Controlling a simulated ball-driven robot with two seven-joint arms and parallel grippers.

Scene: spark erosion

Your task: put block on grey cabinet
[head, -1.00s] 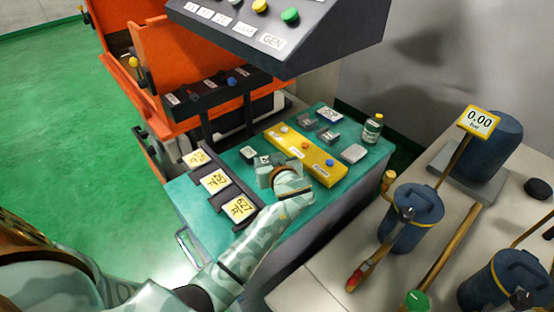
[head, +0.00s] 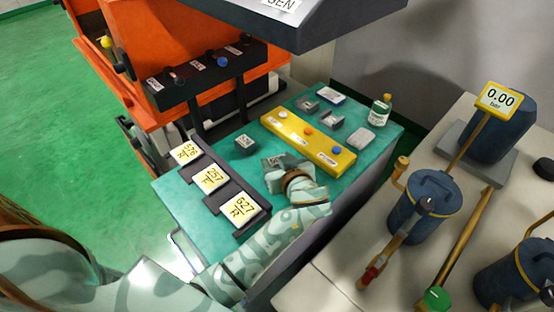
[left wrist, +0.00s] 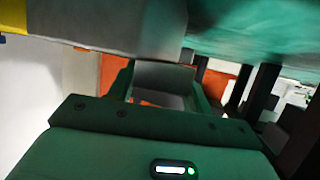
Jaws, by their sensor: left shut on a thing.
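The grey cabinet (head: 345,203) has a teal top and stands in the middle of the head view. My left gripper (head: 276,170) is over its top, in front of the yellow strip. It is shut on a small grey block (head: 276,160), mostly hidden by the fingers. In the left wrist view a grey block (left wrist: 164,75) shows between the two green fingers. I cannot tell whether the block touches the top. Another dark grey block (head: 245,144) sits on the top, left of the gripper. My right gripper is not in view.
A dark rack with number plates (head: 210,177) lies along the left edge. The yellow strip (head: 307,143) with knobs crosses the middle. Several small grey pieces (head: 331,120) and a bottle (head: 381,110) are behind it. A bench with blue canisters (head: 424,207) stands right.

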